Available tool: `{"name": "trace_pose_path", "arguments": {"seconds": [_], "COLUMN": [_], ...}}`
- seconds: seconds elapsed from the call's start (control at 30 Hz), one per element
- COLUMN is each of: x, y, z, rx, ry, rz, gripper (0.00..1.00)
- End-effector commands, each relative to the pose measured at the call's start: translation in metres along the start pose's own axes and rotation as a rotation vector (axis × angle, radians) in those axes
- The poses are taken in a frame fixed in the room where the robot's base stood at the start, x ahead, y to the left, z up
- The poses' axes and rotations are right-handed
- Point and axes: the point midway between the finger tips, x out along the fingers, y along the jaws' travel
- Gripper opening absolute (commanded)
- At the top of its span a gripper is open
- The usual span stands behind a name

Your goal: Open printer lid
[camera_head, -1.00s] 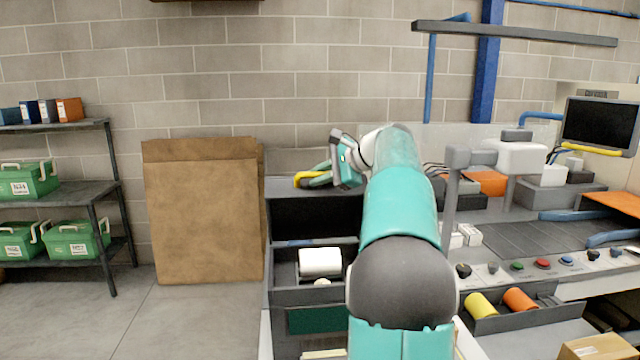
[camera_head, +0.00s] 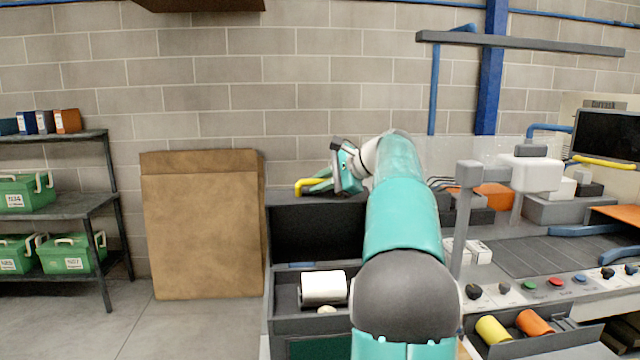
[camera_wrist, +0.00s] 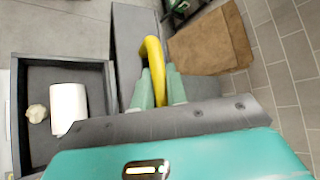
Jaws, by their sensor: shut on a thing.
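The printer is a dark grey box with an open tray (camera_head: 285,326) holding a white paper roll (camera_head: 323,288); the roll also shows at left in the wrist view (camera_wrist: 69,106). The dark lid (camera_head: 318,232) appears raised behind the tray, with its dark face towards me. A yellow handle (camera_head: 310,186) is at the lid's top. My gripper (camera_head: 324,184) has its green fingers closed around this handle; the wrist view shows the yellow handle (camera_wrist: 157,72) between the fingers. My arm hides the printer's right side.
A brown cardboard panel (camera_head: 202,225) stands left of the printer. A shelf (camera_head: 75,205) with green boxes is at far left. At right is a workbench with buttons, yellow (camera_head: 493,330) and orange rolls, and a screen (camera_head: 610,132). Floor is clear at lower left.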

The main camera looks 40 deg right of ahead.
Motion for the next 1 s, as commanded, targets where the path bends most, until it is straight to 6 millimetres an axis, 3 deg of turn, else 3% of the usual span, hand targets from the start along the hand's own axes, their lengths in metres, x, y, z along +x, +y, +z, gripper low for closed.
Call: {"name": "trace_pose_path", "arguments": {"seconds": [0.33,0.37,0.4,0.7,0.87,1.0], "x": [0.0,0.0,0.0,-0.001,-0.018,-0.046], "y": [0.0,0.0,-0.001,-0.001,-0.002,-0.002], "z": [0.002,0.002,0.002,-0.001,-0.002,-0.002], "rx": [-0.003,-0.003,-0.003,0.0,0.0,-0.001], "ry": [-0.002,-0.002,-0.002,0.0,0.002,0.003], "rz": [0.0,0.0,0.0,0.0,-0.002,-0.003], "gripper": [0.0,0.16,0.23,0.23,0.23,0.23]}}
